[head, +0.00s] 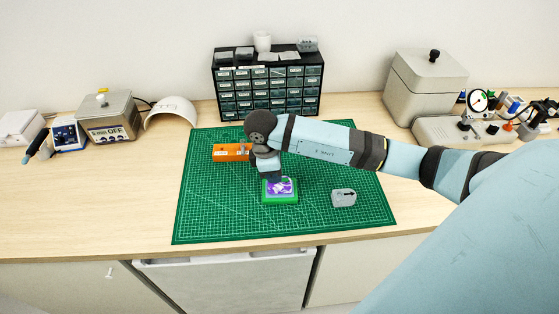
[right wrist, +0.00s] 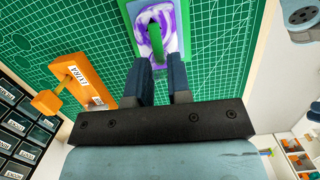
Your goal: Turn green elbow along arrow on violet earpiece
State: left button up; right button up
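The violet-and-white earpiece (head: 286,187) sits on a green block (head: 281,199) on the cutting mat; it also shows at the top of the right wrist view (right wrist: 172,22). The green elbow (right wrist: 155,42) stands out of the earpiece. My right gripper (head: 275,180) points down over the earpiece. In the right wrist view its two dark blue fingers (right wrist: 159,62) are a small gap apart, one at each side of the elbow's near end. Whether they touch it I cannot tell. An arrow cannot be made out on the earpiece. My left gripper is not in view.
An orange labelled block (head: 230,152) lies left of my gripper on the green mat (head: 215,205). A grey block with a dark arrow (head: 343,197) lies to the right. A black drawer cabinet (head: 267,88) stands behind. The mat's front left is free.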

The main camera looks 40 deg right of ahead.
jog(key=o, duration=0.5)
jog(key=r+p, duration=0.1)
jog(key=r, duration=0.3)
jog(key=a+r+p, duration=0.1)
jog(key=r, duration=0.4)
jog(key=w+r+p, duration=0.1)
jog(key=r+p, duration=0.1)
jog(key=r, duration=0.2)
jog(key=shift+a+r, duration=0.3)
jog(key=shift+a, duration=0.1)
jog(key=shift+w, duration=0.1)
